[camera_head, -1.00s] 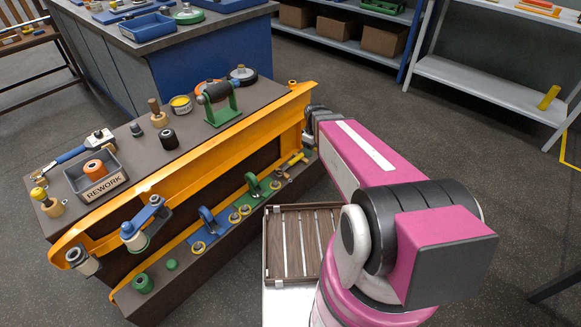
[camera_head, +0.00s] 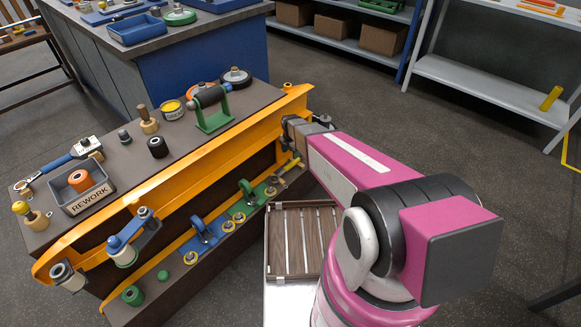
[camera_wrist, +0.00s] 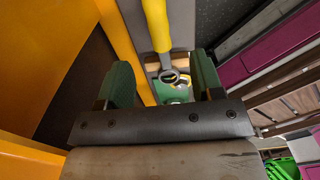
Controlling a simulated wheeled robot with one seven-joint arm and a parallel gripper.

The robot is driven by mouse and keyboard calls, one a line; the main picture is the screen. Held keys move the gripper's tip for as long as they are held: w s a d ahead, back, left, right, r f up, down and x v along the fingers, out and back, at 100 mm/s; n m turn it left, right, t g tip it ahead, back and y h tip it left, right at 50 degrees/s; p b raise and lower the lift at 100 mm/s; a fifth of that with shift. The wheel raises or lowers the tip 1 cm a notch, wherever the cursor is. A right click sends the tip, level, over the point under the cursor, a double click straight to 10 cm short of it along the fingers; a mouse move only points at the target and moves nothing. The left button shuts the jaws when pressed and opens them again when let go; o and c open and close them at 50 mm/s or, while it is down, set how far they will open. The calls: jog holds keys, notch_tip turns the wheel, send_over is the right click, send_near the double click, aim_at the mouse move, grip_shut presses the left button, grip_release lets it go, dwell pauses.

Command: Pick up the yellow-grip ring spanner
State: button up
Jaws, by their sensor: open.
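The yellow-grip ring spanner (camera_wrist: 156,25) shows in the wrist view at the top middle, with its grip pointing up and its metal ring end lower down. My gripper (camera_wrist: 163,76) has its two green fingers apart, one on each side of the ring end, with nothing held. I cannot tell how far the spanner is from the fingers in depth. In the head view, a short yellow bar (camera_head: 290,165) that looks like the spanner's grip shows on the bench's lower ledge at its right end. My wrist is just above it, and the fingertips are hidden there.
An orange rail (camera_head: 190,150) runs along the bench front, close to my wrist. The lower ledge holds blue and green holders (camera_head: 203,232) with rolls. A slatted wooden tray (camera_head: 292,206) lies right of the ledge. A grey REWORK bin (camera_head: 70,207) sits on the bench top.

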aim_at(291, 164)
notch_tip(291, 164, down, 4)
jog(key=shift+f, duration=0.1)
jog(key=f, duration=0.5)
jog(key=shift+w, duration=0.2)
grip_shut()
